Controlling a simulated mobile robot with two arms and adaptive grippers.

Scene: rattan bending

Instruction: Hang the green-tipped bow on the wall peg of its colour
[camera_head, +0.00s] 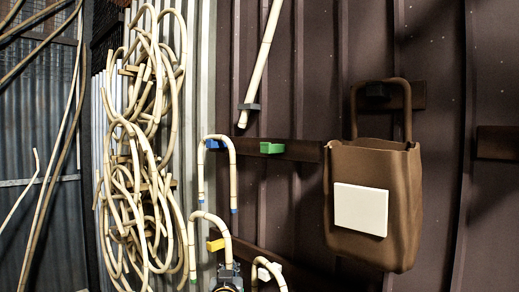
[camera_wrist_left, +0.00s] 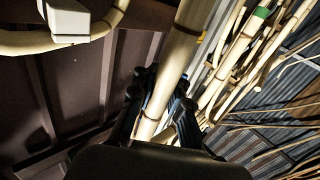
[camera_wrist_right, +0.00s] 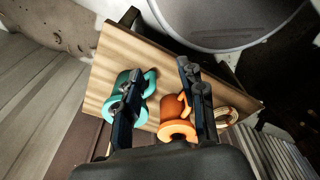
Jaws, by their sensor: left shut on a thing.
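The green-tipped bow (camera_head: 208,215) is a pale rattan arch, upright with its curve on top. A green tip (camera_head: 193,281) shows at its left leg, and a green band also shows in the left wrist view (camera_wrist_left: 262,12). My left gripper (camera_head: 228,272) is shut on its right leg, and the jaws show around the cane in the left wrist view (camera_wrist_left: 160,100). The green wall peg (camera_head: 271,147) is empty, above and right of the bow. My right gripper (camera_wrist_right: 160,95) is open, seen only in its wrist view, above a wooden board.
A blue-tipped bow (camera_head: 232,165) hangs on the blue peg (camera_head: 212,144). A yellow peg (camera_head: 215,244) shows within the held bow's arch. Another bow (camera_head: 268,259) is low right, by a white peg (camera_wrist_left: 67,20). A brown bag (camera_head: 405,210) hangs right. Teal (camera_wrist_right: 122,95) and orange (camera_wrist_right: 177,118) pieces lie on the board (camera_wrist_right: 160,65).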

